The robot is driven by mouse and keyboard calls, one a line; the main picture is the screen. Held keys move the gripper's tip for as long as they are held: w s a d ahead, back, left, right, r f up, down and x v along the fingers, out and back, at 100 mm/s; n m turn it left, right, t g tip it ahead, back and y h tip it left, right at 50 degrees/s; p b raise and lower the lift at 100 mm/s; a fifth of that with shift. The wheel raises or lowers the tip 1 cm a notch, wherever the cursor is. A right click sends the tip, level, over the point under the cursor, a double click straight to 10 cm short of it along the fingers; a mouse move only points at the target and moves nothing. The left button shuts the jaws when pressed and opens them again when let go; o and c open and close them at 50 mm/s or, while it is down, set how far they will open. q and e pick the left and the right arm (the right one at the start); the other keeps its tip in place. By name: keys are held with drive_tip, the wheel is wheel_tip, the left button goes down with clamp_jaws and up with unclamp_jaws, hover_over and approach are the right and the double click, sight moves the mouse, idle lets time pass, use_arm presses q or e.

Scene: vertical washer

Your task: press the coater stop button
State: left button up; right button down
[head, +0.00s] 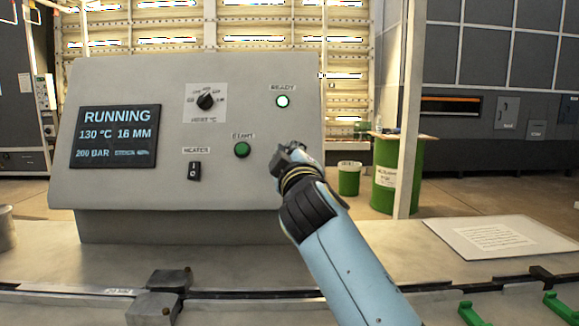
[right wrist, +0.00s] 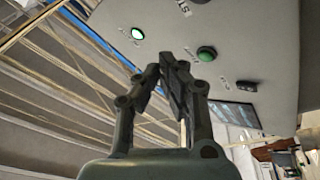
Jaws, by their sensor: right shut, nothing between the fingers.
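The grey control panel (head: 130,90) stands on the bench. My right gripper (head: 288,158) is shut and empty in front of the panel's lower right part, right of the green START button (head: 242,149). No stop button shows in the head view; the gripper covers that part of the panel. In the right wrist view the closed fingertips (right wrist: 172,65) point toward the panel face (right wrist: 265,30). A partly cut-off label beginning "STO" (right wrist: 184,9) shows at the top edge there. I cannot tell whether the fingertips touch the panel. My left gripper is not in view.
The panel also carries a lit READY lamp (head: 282,101), a dial (head: 206,101), a black HEATER switch (head: 194,171) and a screen (head: 117,137) reading RUNNING. A paper sheet (head: 495,237) lies on the bench at right. Green bins (head: 349,180) stand behind.

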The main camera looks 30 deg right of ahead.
use_arm(q)
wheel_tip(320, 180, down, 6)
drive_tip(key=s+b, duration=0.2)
drive_tip(key=b, duration=0.4)
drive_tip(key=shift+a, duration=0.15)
use_arm(e)
drive_tip(key=w+d+f, duration=0.3)
drive_tip(key=w+f, duration=0.1)
drive_tip(key=w, duration=0.2)
drive_tip(key=shift+w+d, duration=0.2)
drive_tip(key=shift+w, duration=0.2)
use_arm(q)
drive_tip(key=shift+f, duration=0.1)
use_arm(e)
drive_tip(key=shift+r, duration=0.1)
use_arm(q)
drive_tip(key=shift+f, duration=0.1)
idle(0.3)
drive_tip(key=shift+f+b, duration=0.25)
drive_tip(key=shift+b, duration=0.15)
use_arm(e)
drive_tip(key=shift+w+d+f, duration=0.15)
drive_tip(key=shift+w+f, duration=0.05)
drive_tip(key=shift+w, duration=0.15)
